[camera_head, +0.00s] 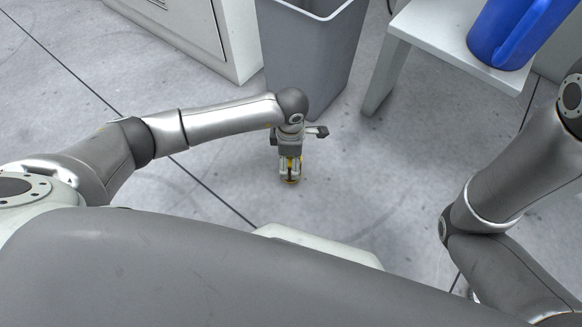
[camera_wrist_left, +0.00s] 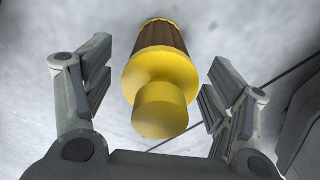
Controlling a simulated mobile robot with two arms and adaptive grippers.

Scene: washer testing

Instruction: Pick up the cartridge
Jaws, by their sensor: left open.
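The cartridge (camera_wrist_left: 160,75) has a yellow stepped end and a brown ribbed body, and it sits between the open fingers of my left gripper (camera_wrist_left: 155,100) in the left wrist view. A gap shows on each side of it, so the fingers do not appear to touch it. In the head view my left gripper (camera_head: 290,172) points down over the floor, and only small yellow parts of the cartridge (camera_head: 292,181) show around its fingers. The rest of the cartridge is hidden there. My right gripper is out of view.
A grey bin (camera_head: 312,50) stands on the floor just behind my left gripper. A white cabinet (camera_head: 180,25) is at the back left. A white stool or low table (camera_head: 440,45) with a blue jug (camera_head: 507,35) is at the back right. Floor (camera_head: 370,185) right of the gripper is clear.

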